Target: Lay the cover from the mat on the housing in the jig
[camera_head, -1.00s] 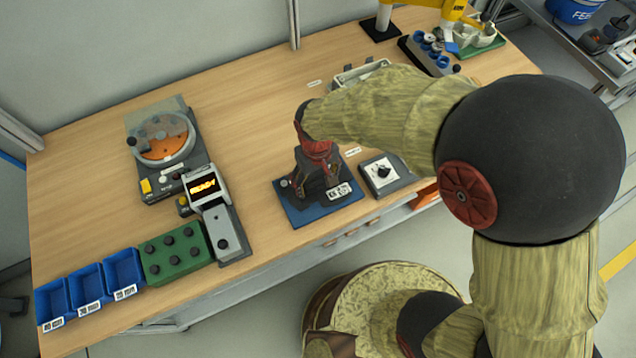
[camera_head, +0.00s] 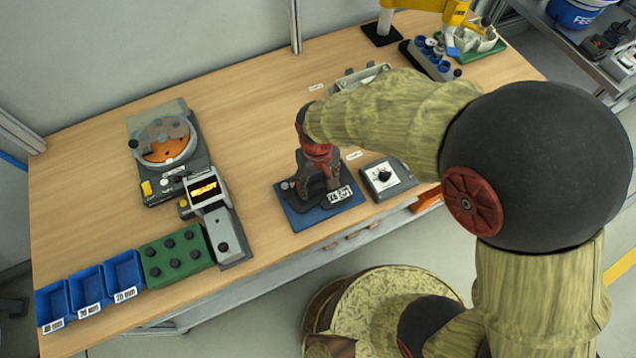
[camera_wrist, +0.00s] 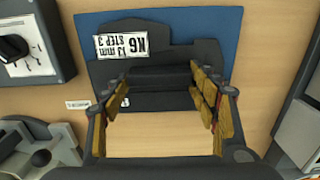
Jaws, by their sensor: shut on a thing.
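The cover (camera_head: 313,198) is a dark grey piece with a white label, on or just above the blue mat (camera_head: 300,221) near the table's front edge. In the wrist view the cover (camera_wrist: 165,55) shows its label and a raised dark block, with the mat (camera_wrist: 226,50) around it. My gripper (camera_head: 318,182) points down over the cover. In the wrist view my gripper (camera_wrist: 162,92) has its yellow-padded fingers on either side of the block, shut on the cover. A pale grey open part (camera_head: 361,76), perhaps the housing in its jig, is partly hidden behind my arm.
A knob box (camera_head: 385,177) stands right of the mat. A unit with a READY display (camera_head: 205,190), a round dial machine (camera_head: 165,145), a green block (camera_head: 175,255) and blue bins (camera_head: 122,270) stand to the left. Bare tabletop (camera_head: 250,105) lies behind the mat.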

